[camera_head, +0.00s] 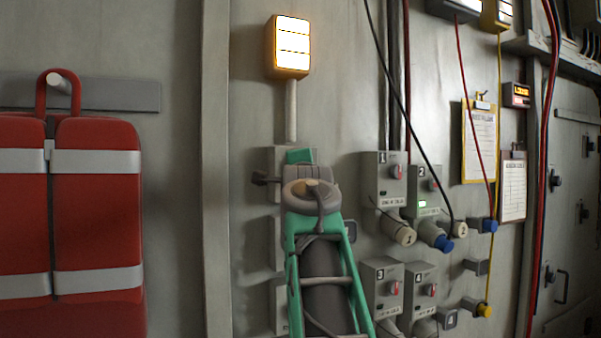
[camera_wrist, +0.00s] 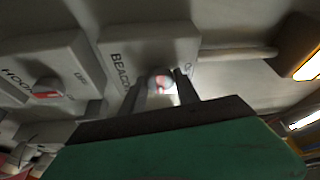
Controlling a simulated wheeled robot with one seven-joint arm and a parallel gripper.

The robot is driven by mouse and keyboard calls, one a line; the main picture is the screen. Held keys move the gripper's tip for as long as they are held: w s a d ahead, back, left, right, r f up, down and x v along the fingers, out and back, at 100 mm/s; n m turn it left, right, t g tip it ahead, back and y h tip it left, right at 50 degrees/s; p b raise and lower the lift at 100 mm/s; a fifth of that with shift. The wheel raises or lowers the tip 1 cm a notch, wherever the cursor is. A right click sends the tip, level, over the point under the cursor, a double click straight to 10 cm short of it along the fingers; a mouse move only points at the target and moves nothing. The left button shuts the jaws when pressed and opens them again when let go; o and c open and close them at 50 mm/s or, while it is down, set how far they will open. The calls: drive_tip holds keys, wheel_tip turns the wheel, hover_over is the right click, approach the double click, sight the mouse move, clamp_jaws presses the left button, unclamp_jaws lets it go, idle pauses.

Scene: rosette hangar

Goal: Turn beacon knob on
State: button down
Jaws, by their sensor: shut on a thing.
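The beacon knob (camera_wrist: 160,80) is a small round knob with a red mark, on a grey box labelled BEACON (camera_wrist: 143,45) in the wrist view. My gripper (camera_wrist: 161,92) has its two dark fingers on either side of the knob, shut on it. In the head view the knob and fingertips are hidden behind my grey and green arm. The beacon lamp (camera_head: 291,46) above, on a pole, glows yellow-white; part of a lit lamp also shows at the right of the wrist view (camera_wrist: 308,66).
A second box (camera_wrist: 45,75) with a red-marked knob sits left of the beacon box in the wrist view. Several numbered switch boxes (camera_head: 384,178) with plugs and hanging cables are close right of my arm. A red padded pack (camera_head: 95,200) hangs at left.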

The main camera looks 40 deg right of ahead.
drive_tip(key=c, duration=0.9)
unclamp_jaws()
drive_tip(key=b+v, duration=0.3)
drive_tip(key=v, duration=0.4)
drive_tip(key=shift+s+a+b, duration=0.25)
drive_tip(key=shift+s+b, duration=0.05)
